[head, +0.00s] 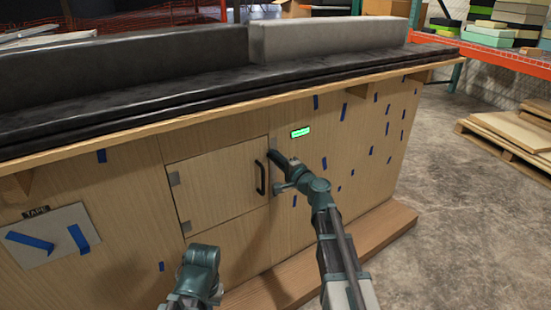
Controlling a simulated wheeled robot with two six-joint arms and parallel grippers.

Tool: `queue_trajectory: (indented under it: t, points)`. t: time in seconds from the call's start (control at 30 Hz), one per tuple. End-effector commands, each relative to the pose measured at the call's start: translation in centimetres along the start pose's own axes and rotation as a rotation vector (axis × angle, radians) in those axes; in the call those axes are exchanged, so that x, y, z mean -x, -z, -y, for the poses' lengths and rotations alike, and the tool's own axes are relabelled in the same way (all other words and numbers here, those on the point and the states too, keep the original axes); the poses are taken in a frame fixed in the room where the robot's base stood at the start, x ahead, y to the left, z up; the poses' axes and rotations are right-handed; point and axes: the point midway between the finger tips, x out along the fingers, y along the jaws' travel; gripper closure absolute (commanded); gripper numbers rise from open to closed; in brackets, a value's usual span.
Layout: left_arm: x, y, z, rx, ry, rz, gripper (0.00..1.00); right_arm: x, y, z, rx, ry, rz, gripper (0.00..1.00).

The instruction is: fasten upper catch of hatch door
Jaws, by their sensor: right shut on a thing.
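The hatch door (220,185) is a square wooden panel in the front of the wooden console, in the middle of the head view. It looks closed, about flush with the front, with hinges on its left edge and a black handle (260,178) near its right edge. My right gripper (274,154) is at the door's upper right corner, above and right of the handle. It is shut on what seems to be the upper catch, which the jaws mostly hide. Part of my left arm shows low in front of the door; its gripper cannot be made out.
A small lit green display (300,132) is right of the door. Blue tape strips dot the front, and a taped grey card (48,237) is at left. A black padded ledge (200,95) overhangs above. A wooden step (390,222) runs along the floor. Open concrete floor lies right.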

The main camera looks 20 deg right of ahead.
Motion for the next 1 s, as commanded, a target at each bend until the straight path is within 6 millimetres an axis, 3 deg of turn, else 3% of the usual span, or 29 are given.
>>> queue_trajectory:
  t: [0.57, 0.6, 0.73, 1.0]
  points:
    - [-0.07, 0.0, -0.01, 0.0, 0.0, 0.0, 1.0, 0.12, -0.14, -0.11, 0.032, -0.002, 0.003, 1.0]
    - [-0.07, 0.0, -0.01, 0.0, 0.0, 0.0, 1.0, 0.12, -0.14, -0.11, 0.032, -0.002, 0.003, 0.8]
    - [-0.07, 0.0, -0.01, 0.0, 0.0, 0.0, 1.0, 0.09, -0.11, -0.1, 0.03, -0.001, 0.002, 0.57]
    - [-0.05, 0.0, -0.01, 0.0, 0.0, 0.0, 1.0, 0.06, -0.05, -0.06, 0.029, -0.001, 0.001, 0.54]
